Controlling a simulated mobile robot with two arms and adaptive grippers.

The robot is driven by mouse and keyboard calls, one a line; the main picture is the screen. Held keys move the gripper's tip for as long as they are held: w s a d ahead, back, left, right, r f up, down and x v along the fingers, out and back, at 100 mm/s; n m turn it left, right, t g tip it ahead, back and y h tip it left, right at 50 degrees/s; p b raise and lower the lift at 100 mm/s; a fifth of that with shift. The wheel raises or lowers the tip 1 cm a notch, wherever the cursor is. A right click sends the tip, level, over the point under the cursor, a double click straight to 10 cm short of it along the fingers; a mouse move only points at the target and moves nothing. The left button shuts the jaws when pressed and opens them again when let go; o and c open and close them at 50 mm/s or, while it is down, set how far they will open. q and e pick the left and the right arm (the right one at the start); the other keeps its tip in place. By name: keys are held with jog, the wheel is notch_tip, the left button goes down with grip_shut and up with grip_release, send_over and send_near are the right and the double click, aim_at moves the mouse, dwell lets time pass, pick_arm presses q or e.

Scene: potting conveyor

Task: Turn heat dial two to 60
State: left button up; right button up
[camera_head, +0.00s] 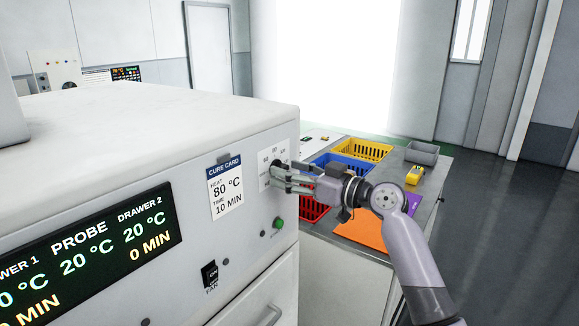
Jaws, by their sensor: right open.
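The heat dial's white scale plate (265,158) is on the oven's front face, right of the cure card. Its small numbers are hard to read, and the dark knob is mostly hidden behind my gripper, so its setting cannot be told. My right gripper (278,177) is open, with its fingers pointing left at the knob. I cannot tell whether they touch it. The display (90,255) reads 20 °C for the probe and drawer 2, with 0 MIN. My left gripper is not in view.
The cure card (226,188) reads heat 80 °C, time 10 MIN. A green button (278,223) and a fan switch (209,274) are below. Behind my right arm, a bench holds a yellow basket (362,149), a blue basket, a red basket and a grey bin (422,153).

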jog(key=shift+w+a, duration=0.2)
jog(key=shift+a, duration=0.05)
jog(key=shift+c, duration=0.4)
jog(key=c, duration=1.1)
